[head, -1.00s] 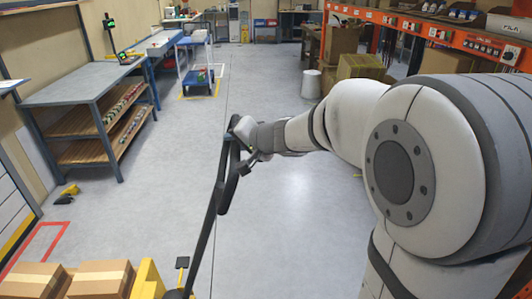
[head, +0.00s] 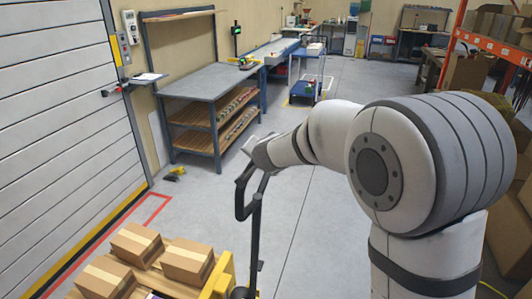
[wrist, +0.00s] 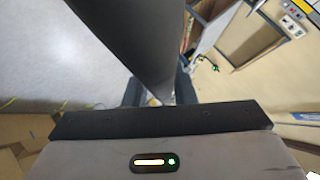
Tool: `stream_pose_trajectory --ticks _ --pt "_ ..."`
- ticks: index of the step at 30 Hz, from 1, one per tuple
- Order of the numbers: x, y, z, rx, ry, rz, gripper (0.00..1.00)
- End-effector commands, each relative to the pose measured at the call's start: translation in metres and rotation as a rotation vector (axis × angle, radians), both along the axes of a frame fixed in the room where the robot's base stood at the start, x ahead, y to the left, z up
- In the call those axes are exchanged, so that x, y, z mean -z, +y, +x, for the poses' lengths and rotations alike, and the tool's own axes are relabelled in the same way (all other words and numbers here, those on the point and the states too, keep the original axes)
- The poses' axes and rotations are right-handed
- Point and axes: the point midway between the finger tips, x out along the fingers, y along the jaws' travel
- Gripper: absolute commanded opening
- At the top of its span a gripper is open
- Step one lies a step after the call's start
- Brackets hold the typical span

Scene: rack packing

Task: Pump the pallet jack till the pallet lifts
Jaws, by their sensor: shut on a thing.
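The pallet jack's dark handle (head: 256,235) rises near upright in the head view, with a loop grip at its top. My gripper (head: 255,158) is at the top of this loop. In the wrist view the handle (wrist: 135,45) is a broad dark bar running down between the fingers of my gripper (wrist: 158,96), which is shut on it. The yellow jack body (head: 220,280) shows at the bottom edge. Left of it is a wooden pallet (head: 150,277) bearing several taped cardboard boxes (head: 187,260). Its underside is out of frame, so its height off the floor cannot be told.
A shuttered door (head: 60,130) stands at left, with a red floor outline (head: 150,212) before it. A grey workbench (head: 210,82) with shelves is behind. A small yellow and black item (head: 176,172) lies on the floor. Orange racking (head: 490,42) is at right. The middle floor is open.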

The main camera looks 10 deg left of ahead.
Motion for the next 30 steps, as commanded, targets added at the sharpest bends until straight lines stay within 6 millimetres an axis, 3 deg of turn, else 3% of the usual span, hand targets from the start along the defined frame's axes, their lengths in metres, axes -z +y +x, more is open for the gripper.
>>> stream_pose_trajectory --ticks 14,15,23,30 --pt "0.0019 -0.0017 0.003 0.01 0.003 -0.007 0.0" --pt "0.0017 -0.002 0.003 0.01 0.003 -0.007 0.24" --pt "-0.0001 -0.0032 0.004 0.013 -0.001 -0.005 0.45" --pt "-0.0023 -0.0039 0.0033 0.013 -0.002 -0.005 0.45"
